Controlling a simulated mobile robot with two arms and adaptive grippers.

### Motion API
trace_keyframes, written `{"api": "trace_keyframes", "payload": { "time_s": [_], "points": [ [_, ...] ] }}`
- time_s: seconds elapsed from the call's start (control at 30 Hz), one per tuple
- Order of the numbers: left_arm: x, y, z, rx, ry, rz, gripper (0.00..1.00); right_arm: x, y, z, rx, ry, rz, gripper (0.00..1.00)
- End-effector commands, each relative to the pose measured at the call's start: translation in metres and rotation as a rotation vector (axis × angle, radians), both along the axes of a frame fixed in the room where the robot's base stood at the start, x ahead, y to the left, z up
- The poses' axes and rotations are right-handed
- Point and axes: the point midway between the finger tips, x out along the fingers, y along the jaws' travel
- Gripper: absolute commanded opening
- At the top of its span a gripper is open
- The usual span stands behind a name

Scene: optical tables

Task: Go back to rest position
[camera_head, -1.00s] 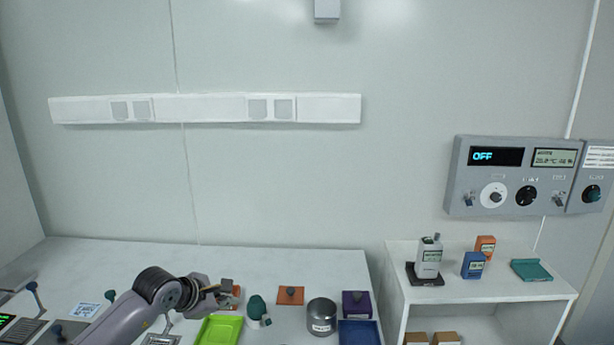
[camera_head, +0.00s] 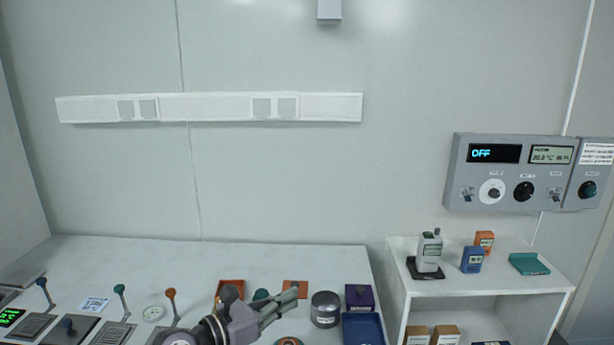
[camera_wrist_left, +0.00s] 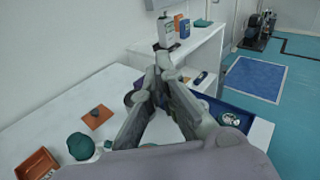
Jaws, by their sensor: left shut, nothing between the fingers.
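My left gripper (camera_head: 294,294) reaches in from the bottom middle of the head view, over the front of the white table (camera_head: 80,256). Its fingers are shut with nothing between them and point up and to the right. In the left wrist view the closed fingertips (camera_wrist_left: 160,66) come together in front of the table and the white shelf unit. The gripper partly hides a teal rounded object (camera_head: 261,295) and an orange flat piece (camera_head: 296,289) in the head view. My right gripper is in neither view.
An orange tray (camera_head: 230,286), a metal can (camera_head: 325,309), a purple box (camera_head: 359,296) and a blue tray (camera_head: 362,330) surround the gripper. Levers (camera_head: 120,292) stand at left. A shelf unit (camera_head: 489,283) with small devices stands at right. Space above the table is clear.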

Motion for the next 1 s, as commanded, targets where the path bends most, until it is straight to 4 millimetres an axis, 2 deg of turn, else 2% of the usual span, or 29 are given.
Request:
{"api": "trace_keyframes", "payload": {
  "time_s": [0.03, 0.1, 0.17, 0.2, 0.27, 0.33, 0.37, 0.4, 0.47, 0.5, 0.57, 0.6, 0.7, 0.8, 0.9, 0.93, 1.0],
  "points": [
    [-0.011, -0.005, 0.014, -0.168, 0.035, 0.019, 0.00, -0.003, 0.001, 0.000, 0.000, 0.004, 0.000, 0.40],
    [-0.022, 0.002, 0.037, -0.436, 0.098, 0.071, 0.00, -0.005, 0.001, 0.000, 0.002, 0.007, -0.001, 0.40],
    [-0.028, 0.020, 0.051, -0.674, 0.168, 0.136, 0.00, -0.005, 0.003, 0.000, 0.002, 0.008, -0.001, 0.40],
    [-0.031, 0.035, 0.056, -0.829, 0.217, 0.187, 0.00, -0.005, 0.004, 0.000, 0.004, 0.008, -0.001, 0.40],
    [-0.035, 0.063, 0.056, -1.055, 0.301, 0.275, 0.00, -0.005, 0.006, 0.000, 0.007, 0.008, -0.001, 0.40],
    [-0.042, 0.098, 0.042, -1.305, 0.406, 0.395, 0.00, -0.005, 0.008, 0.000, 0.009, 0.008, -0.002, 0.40],
    [-0.046, 0.113, 0.032, -1.407, 0.455, 0.452, 0.00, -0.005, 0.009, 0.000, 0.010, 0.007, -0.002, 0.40],
    [-0.053, 0.132, 0.016, -1.540, 0.522, 0.536, 0.00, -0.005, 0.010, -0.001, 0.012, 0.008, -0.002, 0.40],
    [-0.067, 0.158, -0.015, -1.726, 0.624, 0.672, 0.00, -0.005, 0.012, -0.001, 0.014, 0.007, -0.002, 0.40],
    [-0.081, 0.172, -0.039, -1.841, 0.695, 0.772, 0.00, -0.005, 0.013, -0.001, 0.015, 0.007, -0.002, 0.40],
    [-0.105, 0.188, -0.075, -1.995, 0.800, 0.927, 0.00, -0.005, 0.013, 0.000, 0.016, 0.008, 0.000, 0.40],
    [-0.123, 0.194, -0.098, -2.079, 0.865, 1.031, 0.00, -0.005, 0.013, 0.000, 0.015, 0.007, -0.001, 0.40],
    [-0.171, 0.199, -0.146, -2.236, 1.013, 1.279, 0.00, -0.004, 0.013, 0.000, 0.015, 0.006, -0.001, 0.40],
    [-0.214, 0.195, -0.178, -2.321, 1.128, 1.487, 0.00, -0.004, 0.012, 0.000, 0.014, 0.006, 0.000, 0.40],
    [-0.252, 0.188, -0.198, -2.368, 1.221, 1.662, 0.00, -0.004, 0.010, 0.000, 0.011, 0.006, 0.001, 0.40],
    [-0.262, 0.185, -0.203, 2.316, -1.214, -1.668, 0.00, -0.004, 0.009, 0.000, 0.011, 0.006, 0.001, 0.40],
    [-0.286, 0.179, -0.212, 2.197, -1.196, -1.675, 0.00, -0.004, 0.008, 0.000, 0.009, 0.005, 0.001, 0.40]
  ]
}}
